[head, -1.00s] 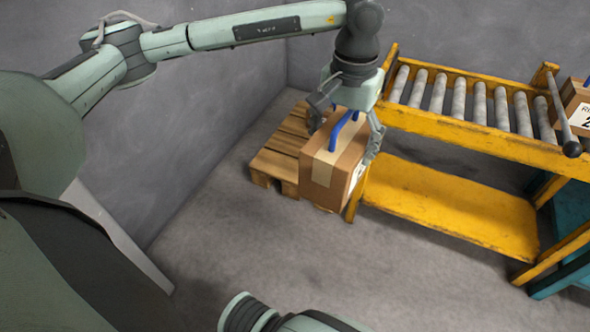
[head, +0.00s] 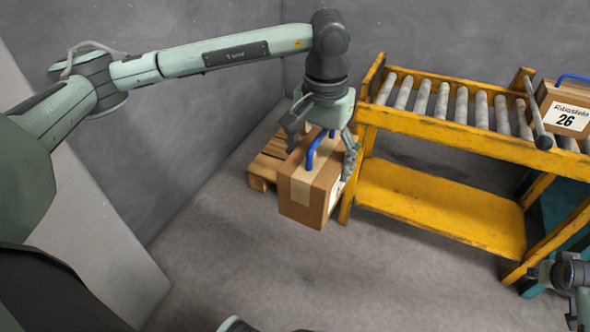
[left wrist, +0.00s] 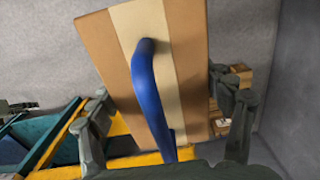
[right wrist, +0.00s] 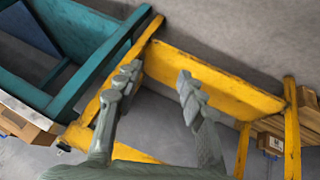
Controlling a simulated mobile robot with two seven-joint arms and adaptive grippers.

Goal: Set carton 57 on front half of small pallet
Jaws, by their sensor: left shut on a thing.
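A brown carton (head: 301,201) with pale tape and a blue handle (head: 313,150) hangs from my left gripper (head: 322,140), which is shut on it. The number on its label cannot be read. In the left wrist view the carton's top (left wrist: 190,55) and blue handle (left wrist: 150,95) lie between the fingers of my left gripper (left wrist: 165,118). The small wooden pallet (head: 262,169) is on the floor behind the carton, which partly hides it. My right gripper (right wrist: 160,88) is open and empty; it shows at the lower right of the head view (head: 572,295).
A yellow roller rack (head: 440,205) stands right of the carton, its leg close by. A carton labelled 26 (head: 563,112) sits on its rollers. A teal bin (right wrist: 75,90) is beside the rack. Grey walls meet behind the pallet. The floor in front is clear.

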